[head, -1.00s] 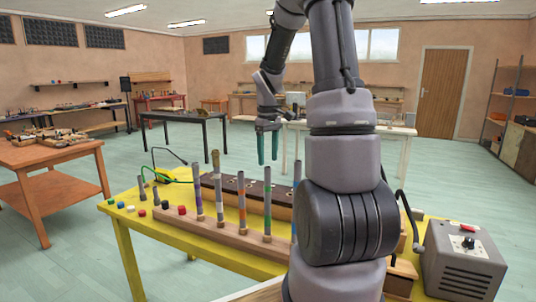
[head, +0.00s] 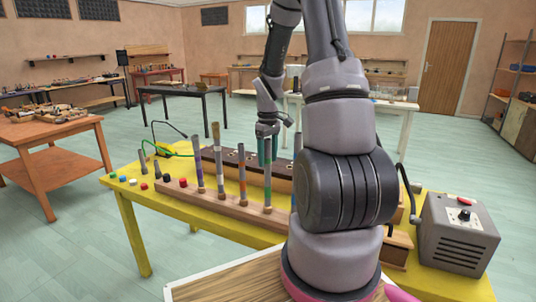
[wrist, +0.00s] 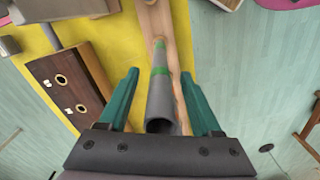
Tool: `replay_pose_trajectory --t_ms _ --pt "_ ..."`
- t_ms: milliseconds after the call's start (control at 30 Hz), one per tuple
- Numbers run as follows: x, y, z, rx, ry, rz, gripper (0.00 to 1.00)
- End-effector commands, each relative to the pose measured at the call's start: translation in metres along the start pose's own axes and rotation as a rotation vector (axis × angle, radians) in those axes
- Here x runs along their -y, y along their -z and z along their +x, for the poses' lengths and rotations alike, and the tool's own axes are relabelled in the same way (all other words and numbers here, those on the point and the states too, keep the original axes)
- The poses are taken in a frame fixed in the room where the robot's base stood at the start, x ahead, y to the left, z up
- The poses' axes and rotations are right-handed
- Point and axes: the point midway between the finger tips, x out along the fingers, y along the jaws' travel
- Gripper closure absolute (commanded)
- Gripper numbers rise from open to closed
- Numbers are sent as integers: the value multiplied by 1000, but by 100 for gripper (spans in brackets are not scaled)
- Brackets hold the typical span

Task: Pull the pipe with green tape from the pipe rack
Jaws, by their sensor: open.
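The grey pipe with green tape bands (wrist: 160,70) stands upright in the wooden pipe rack (wrist: 151,18) and is centred between my fingers in the wrist view. Its open top end faces the camera. In the head view I take it to be the pipe (head: 267,185) right under my fingers. My gripper (head: 267,150) is open, with one teal finger (wrist: 120,100) and the other (wrist: 201,102) on either side of the pipe. A gap shows on both sides. Contact is not visible.
Other taped pipes stand to the left, including a purple-banded one (head: 199,172). A dark block with holes (wrist: 66,85) lies behind the rack on the yellow table (head: 130,190). A grey crank box (head: 455,235) stands at the right. My arm hides the rack's right end.

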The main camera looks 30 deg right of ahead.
Motion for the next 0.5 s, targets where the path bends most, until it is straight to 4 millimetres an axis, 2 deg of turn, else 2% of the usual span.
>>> replay_pose_trajectory --t_ms 67,100,233,500 --pt "0 0 0 0 0 0 35" --pt "0 0 0 0 0 0 50" --pt "0 0 0 0 0 0 100" --pt "0 0 -2 0 0 0 100"
